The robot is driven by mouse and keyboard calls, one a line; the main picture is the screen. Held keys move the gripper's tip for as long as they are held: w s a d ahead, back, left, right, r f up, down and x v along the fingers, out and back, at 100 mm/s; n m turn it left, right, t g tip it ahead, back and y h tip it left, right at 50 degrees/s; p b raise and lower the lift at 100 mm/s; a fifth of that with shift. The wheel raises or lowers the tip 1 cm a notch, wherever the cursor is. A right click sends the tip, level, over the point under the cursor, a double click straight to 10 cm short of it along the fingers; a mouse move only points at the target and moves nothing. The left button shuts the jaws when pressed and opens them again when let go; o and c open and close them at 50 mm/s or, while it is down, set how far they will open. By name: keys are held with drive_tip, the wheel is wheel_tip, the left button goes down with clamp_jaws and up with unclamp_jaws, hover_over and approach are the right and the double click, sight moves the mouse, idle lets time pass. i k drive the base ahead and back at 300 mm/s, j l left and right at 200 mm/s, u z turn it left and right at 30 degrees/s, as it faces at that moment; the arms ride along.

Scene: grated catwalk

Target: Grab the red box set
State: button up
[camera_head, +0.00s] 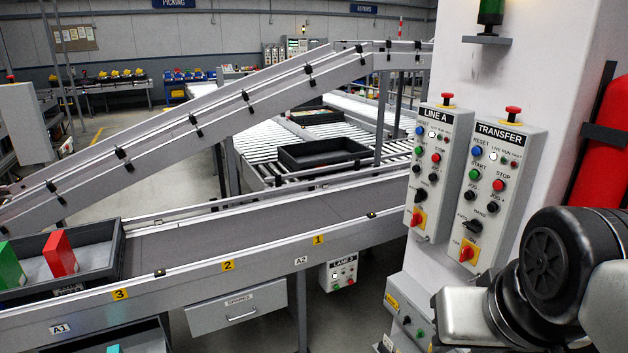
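A red box (60,253) stands upright in a dark grey tray (118,252) at the left end of the near conveyor. A green box (11,266) stands to its left in the same tray, cut off by the picture's left edge. The red box and green box are apart. Part of my arm shows at the lower right, far from the tray. My gripper's fingers are not in view.
The near conveyor (210,240) is bare right of the tray. A sloping conveyor (200,132) crosses behind it. A wall pillar (555,75) with LINE A (437,170) and TRANSFER (494,195) panels stands right, near my arm. An empty-looking dark tray (325,166) sits on rollers behind.

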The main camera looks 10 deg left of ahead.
sight(58, 254)
drive_tip(key=j, duration=5.4)
drive_tip(key=k, duration=0.05)
